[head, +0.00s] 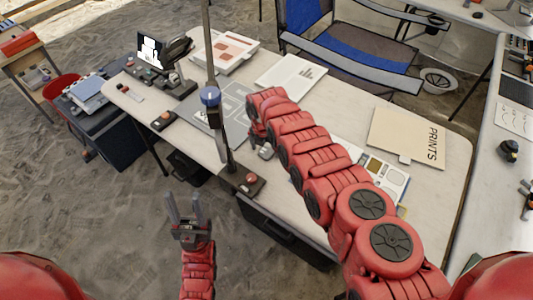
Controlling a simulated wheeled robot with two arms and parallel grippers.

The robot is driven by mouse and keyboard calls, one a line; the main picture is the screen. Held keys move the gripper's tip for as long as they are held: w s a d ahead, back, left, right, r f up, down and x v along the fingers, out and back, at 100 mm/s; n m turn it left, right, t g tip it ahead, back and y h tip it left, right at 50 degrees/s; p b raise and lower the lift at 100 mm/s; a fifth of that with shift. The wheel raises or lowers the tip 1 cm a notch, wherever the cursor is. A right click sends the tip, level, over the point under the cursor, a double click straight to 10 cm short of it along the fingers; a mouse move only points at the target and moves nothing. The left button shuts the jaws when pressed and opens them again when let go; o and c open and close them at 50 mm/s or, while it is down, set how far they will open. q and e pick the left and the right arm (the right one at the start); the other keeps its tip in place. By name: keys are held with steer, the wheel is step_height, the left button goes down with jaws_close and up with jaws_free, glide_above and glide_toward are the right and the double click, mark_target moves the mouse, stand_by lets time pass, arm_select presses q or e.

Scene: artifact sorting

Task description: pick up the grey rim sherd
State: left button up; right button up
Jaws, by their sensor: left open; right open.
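I cannot make out a grey rim sherd in the head view; it may be hidden behind my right arm or the post. My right arm reaches over the table (310,112) and bends down at its far end. My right gripper (265,153) is small and partly covered there, low over the table near the grey marked mat (201,113). Nothing can be seen held in it. My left gripper (186,207) is open and empty, fingers pointing up, over the sandy floor in front of the table.
A dark post with a blue knob (210,96) stands at the mat. A red-button box (250,184) sits at the near edge, an orange-button box (163,120) further left. A scale (162,62) is at the far left, a PRINTS folder (407,138) at the right. A blue chair (350,45) stands behind.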

steer(key=c, duration=1.3)
steer(key=shift+c, duration=0.2)
steer(key=shift+r, duration=0.1)
